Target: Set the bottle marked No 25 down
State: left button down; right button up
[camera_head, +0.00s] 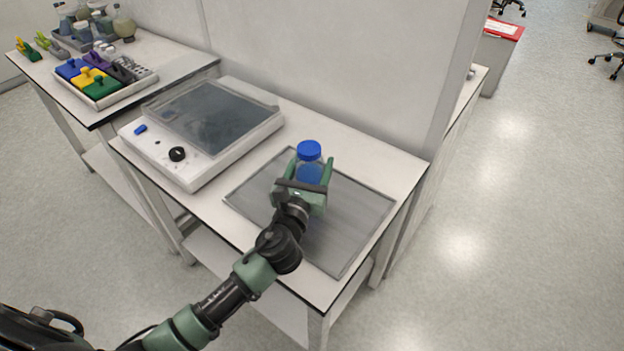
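A clear bottle (310,172) with a blue cap (309,150) and blue contents stands upright above the grey mat (350,218) on the white bench. No marking on it can be read from here. My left gripper (310,168) comes in from the front left, with its green fingers on either side of the bottle, and looks shut on it. The gripper body hides the bottle's lower part and base, so I cannot tell whether it touches the mat. My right gripper is not in view.
A white device (190,165) with a dark glass top, black knob and blue button stands left of the mat. A tray of coloured blocks (107,95) and glassware are on the far left bench. A wall panel (340,60) rises behind. The mat around the bottle is clear.

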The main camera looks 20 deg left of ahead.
pick_arm(q)
notch_tip(320, 180, down, 4)
jog(key=shift+b, duration=0.75)
jog(key=shift+c, duration=2.1)
grip_release()
jog(key=shift+f, duration=0.1)
